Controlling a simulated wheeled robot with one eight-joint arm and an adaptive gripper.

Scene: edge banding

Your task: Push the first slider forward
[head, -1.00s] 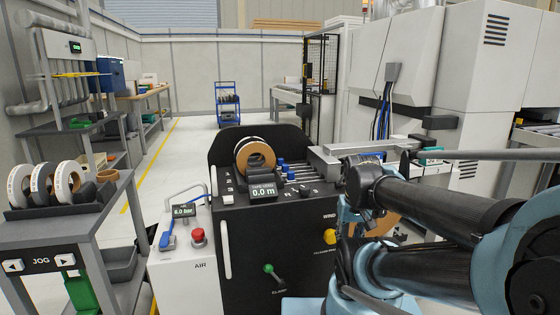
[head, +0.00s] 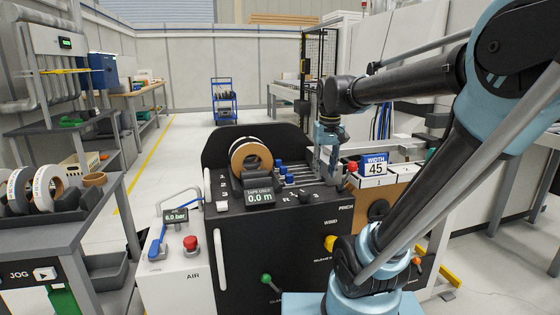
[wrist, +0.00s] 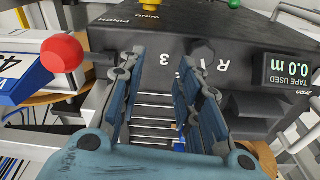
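Several blue slider knobs (head: 283,170) sit at the left ends of parallel metal rods (head: 302,173) on top of the black machine (head: 290,240). Which one is the first slider I cannot tell. My gripper (head: 327,172) points down over the right part of the rods, to the right of the blue knobs. In the wrist view my gripper (wrist: 162,60) is open and empty, with the rods (wrist: 155,118) showing between its fingers. A small blue knob (wrist: 178,147) shows low between the fingers, partly hidden. Whether the fingertips touch anything I cannot tell.
A red ball knob (head: 352,167) and a "WIDTH 45" sign (head: 374,166) stand right of my gripper. A tape roll (head: 250,156) and the tape display (head: 259,197) are left of the sliders. A black rotary knob (wrist: 202,52) lies near my fingertips in the wrist view.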

